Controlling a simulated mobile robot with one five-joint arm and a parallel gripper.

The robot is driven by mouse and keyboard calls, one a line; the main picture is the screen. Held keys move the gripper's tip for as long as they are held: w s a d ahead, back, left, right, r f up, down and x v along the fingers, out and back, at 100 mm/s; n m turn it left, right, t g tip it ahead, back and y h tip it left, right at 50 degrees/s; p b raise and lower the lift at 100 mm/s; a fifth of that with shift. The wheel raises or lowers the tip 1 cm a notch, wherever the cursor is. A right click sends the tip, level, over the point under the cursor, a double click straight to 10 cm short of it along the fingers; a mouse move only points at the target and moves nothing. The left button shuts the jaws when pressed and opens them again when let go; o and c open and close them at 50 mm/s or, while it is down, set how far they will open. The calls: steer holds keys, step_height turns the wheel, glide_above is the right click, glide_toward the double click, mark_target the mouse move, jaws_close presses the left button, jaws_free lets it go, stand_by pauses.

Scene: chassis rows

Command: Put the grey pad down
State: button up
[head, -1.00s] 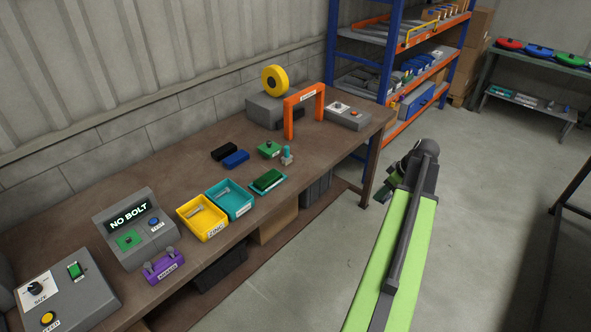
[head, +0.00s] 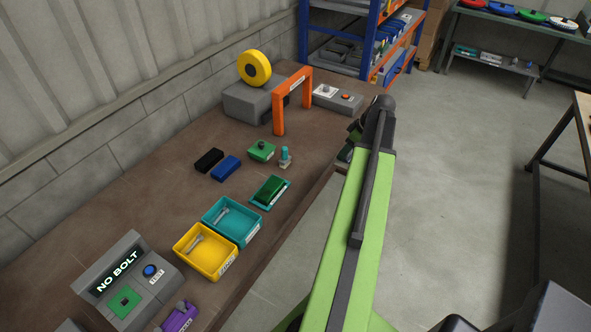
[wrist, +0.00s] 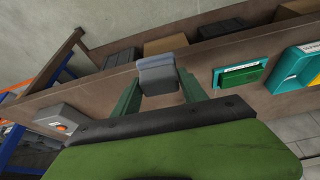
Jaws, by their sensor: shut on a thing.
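The grey pad (wrist: 157,76) is between the two green fingers of my gripper (wrist: 160,90) in the wrist view. It is held up in front of the workbench's front edge in that picture; its height over the bench is hard to judge. My gripper is shut on it. In the head view my gripper (head: 352,140) is mostly hidden behind my arm, near the right end of the brown workbench (head: 225,195), and the pad cannot be made out there.
The bench holds an orange arch (head: 279,103), a grey switch box (head: 338,98), a green block (head: 261,151), black (head: 209,160) and blue (head: 226,168) blocks, and teal (head: 231,222) and yellow (head: 205,252) bins. A teal tray (head: 283,199) holds a dark green pad. Bare benchtop lies before the arch.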

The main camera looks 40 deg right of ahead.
steer(key=shift+a, duration=0.1)
steer(key=a, duration=0.7)
steer(key=shift+n, duration=0.4)
steer(key=w+f+b, duration=0.2)
steer(key=w, duration=0.1)
steer(key=w+a+f+b, duration=0.1)
steer(key=w+f+b, duration=0.1)
steer(key=w, duration=0.2)
steer(key=w+f+b, duration=0.2)
steer(key=w, duration=0.2)
steer(key=shift+w+a+f+b, duration=0.2)
steer(key=shift+w+f+b, duration=0.05)
steer(key=shift+f+b, duration=0.1)
steer(key=shift+w+a, duration=0.15)
steer(key=shift+w, duration=0.2)
step_height(320, 180, down, 4)
steer(key=b, duration=0.4)
steer(key=shift+s+f, duration=0.1)
steer(key=shift+f, duration=0.05)
steer(key=shift+r, duration=0.2)
steer(key=shift+f, duration=0.15)
steer(key=o, duration=1.2)
